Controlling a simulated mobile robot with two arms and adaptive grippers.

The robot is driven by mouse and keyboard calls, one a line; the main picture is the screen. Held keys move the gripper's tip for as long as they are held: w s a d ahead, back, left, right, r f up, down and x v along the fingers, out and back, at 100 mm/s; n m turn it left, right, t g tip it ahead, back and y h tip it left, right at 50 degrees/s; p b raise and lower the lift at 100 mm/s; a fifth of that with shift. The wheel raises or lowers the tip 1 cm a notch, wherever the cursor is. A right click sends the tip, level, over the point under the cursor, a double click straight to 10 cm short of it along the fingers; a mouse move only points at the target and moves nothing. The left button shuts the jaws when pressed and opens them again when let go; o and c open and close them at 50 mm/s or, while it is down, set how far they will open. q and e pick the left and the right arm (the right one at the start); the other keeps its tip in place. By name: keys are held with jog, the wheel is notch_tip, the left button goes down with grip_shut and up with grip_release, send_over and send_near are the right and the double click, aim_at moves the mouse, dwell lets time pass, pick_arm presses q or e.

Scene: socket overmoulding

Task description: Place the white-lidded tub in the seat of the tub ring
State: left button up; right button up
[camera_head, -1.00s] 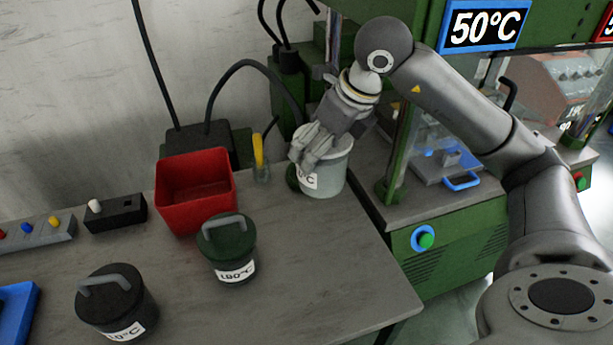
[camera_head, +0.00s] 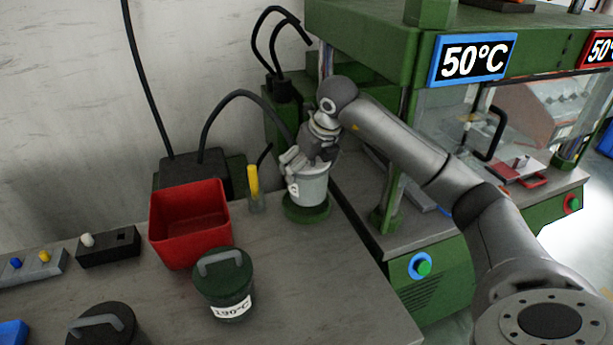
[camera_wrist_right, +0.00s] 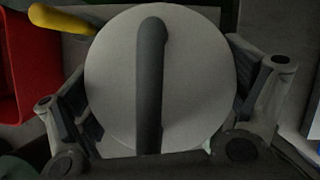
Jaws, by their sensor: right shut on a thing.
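The white-lidded tub (camera_head: 314,190) is upright at the back of the table, with a pale body and a label on its left side. In the right wrist view its round white lid (camera_wrist_right: 200,75) with a dark bar handle fills the middle. My right gripper (camera_head: 306,161) is shut on the tub from above, with fingers on both sides of the lid (camera_wrist_right: 162,92). The green tub ring (camera_head: 306,215) lies directly under the tub, its front rim showing. I cannot tell whether the tub's base touches the seat. My left gripper is out of view.
A yellow-handled tool in a small holder (camera_head: 255,185) and a red bin (camera_head: 190,225) stand left of the ring. A green-lidded tub (camera_head: 224,285) and a black tub (camera_head: 105,325) stand nearer. A green press (camera_head: 440,300) borders the table's right.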

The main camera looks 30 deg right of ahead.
jog(key=shift+w+d+f, duration=0.15)
jog(key=shift+w+f, duration=0.25)
jog(key=shift+f, duration=0.1)
jog(key=shift+w+d+f, duration=0.15)
jog(key=shift+w+f, duration=0.25)
jog(key=shift+f, duration=0.1)
notch_tip(320, 180, down, 3)
jog(key=shift+f+p, duration=0.1)
jog(key=shift+p, duration=0.3)
jog(key=shift+f, duration=0.1)
jog(key=o, duration=1.1)
